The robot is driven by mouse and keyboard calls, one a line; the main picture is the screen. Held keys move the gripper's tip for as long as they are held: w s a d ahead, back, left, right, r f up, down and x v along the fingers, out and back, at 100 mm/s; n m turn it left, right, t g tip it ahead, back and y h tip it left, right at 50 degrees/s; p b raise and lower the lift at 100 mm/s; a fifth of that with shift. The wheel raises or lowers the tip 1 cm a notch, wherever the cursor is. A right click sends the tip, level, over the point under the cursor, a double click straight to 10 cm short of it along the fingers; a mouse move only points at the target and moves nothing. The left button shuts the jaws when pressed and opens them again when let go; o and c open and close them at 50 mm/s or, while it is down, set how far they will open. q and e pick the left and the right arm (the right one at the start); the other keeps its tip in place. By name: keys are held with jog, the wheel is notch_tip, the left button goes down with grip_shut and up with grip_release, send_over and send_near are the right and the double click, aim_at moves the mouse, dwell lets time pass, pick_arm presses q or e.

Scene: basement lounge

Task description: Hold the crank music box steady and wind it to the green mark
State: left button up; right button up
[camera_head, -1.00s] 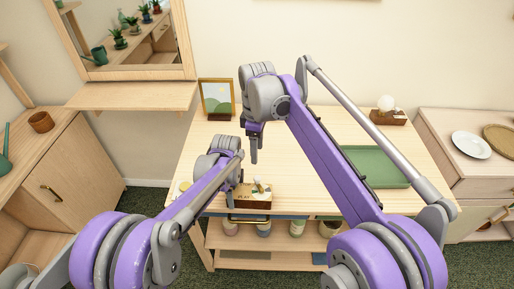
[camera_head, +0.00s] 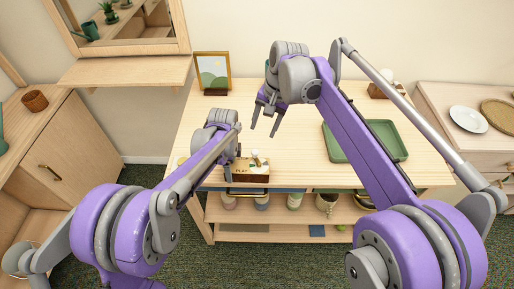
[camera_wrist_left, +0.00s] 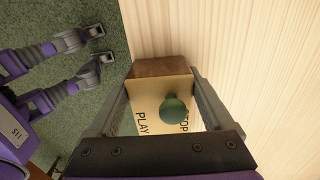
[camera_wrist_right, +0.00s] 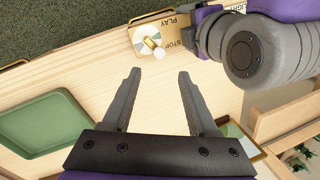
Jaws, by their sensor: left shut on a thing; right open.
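The music box (camera_head: 248,174) is a small brown wooden box with a pale top, near the table's front edge. Its top reads PLAY and STOP in the right wrist view (camera_wrist_right: 174,37), beside a pale round crank part. The left wrist view shows a dark green knob (camera_wrist_left: 173,110) over the pale top. My left gripper (camera_head: 233,167) is shut on the box, with fingers on either side of it (camera_wrist_left: 160,105). My right gripper (camera_head: 265,120) is open and empty, above the table behind the box and apart from it (camera_wrist_right: 158,78).
A green tray (camera_head: 334,149) lies on the table to the right. A framed picture (camera_head: 212,74) stands at the back left. A wooden block with a white ball (camera_head: 384,88) is at the back right. Several pots stand on the shelf below. The table's middle is clear.

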aim_at(255, 151)
jog(key=f+m, duration=0.3)
jog(key=m, duration=0.2)
jog(key=a+f+m+y, duration=0.1)
jog(key=f+m, duration=0.3)
jog(key=m, duration=0.2)
jog(key=a+f+m+t+y, duration=0.1)
jog(key=f+m, duration=0.3)
jog(key=m, duration=0.2)
jog(key=shift+w+f, duration=0.1)
jog(key=shift+w, duration=0.25)
grip_shut()
